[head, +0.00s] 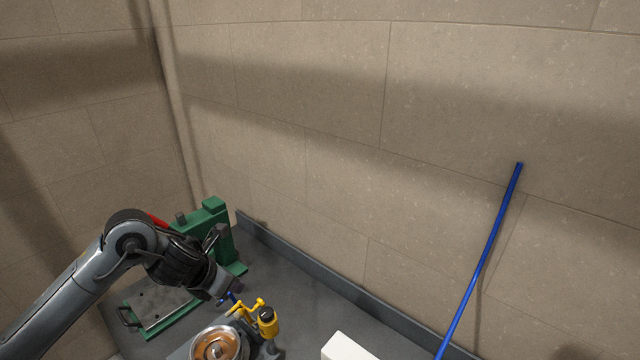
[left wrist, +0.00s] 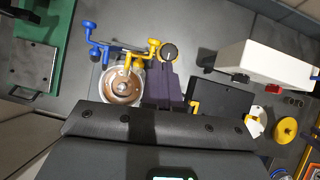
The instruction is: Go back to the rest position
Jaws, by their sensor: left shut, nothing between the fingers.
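My left gripper (head: 226,292) is at the end of the grey arm that comes in from the lower left in the head view. It is shut and empty, in front of the green press (head: 214,232) and close to the blue and yellow handles (head: 250,308) of a small device. My right arm and gripper are not in view.
The device has a copper-coloured round dish (left wrist: 122,85). A white box (left wrist: 262,67) and a yellow round part (left wrist: 285,130) are at the right of the wrist view. The grey bench (head: 300,290) has bare room behind the device.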

